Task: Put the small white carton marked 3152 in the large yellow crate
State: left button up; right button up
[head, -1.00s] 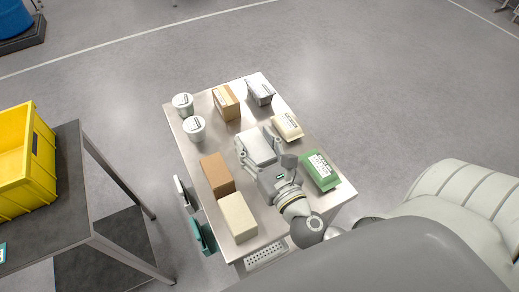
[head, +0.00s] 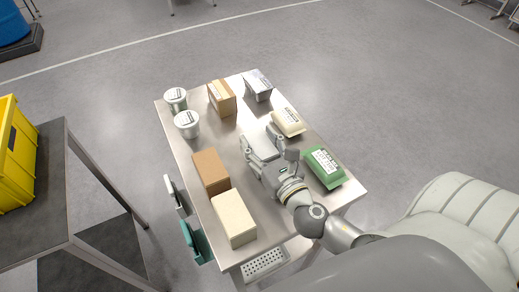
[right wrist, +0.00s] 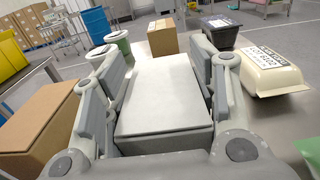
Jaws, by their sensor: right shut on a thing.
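A small white carton (head: 262,142) is between the fingers of my right gripper (head: 264,146) over the middle of the steel table. In the right wrist view the carton (right wrist: 165,95) shows a plain pale top and near side, with a grey finger against each side. The right gripper is shut on it. No number shows on the faces I see, and I cannot tell whether it is clear of the table. The large yellow crate (head: 18,160) stands on a dark bench at the left, cut by the picture edge. My left gripper is out of view.
The steel table (head: 283,222) also holds a brown box (head: 211,172), cream box (head: 233,218), green pack (head: 323,167), cream tub (head: 288,122), brown carton (head: 222,98), grey tray (head: 258,86) and two white tubs (head: 187,123). A floor gap separates it from the dark bench (head: 52,185).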

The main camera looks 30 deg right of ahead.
jog(key=shift+f, duration=0.1)
jog(key=shift+f, duration=0.15)
jog(key=o, duration=1.5)
jog(key=shift+c, duration=0.2)
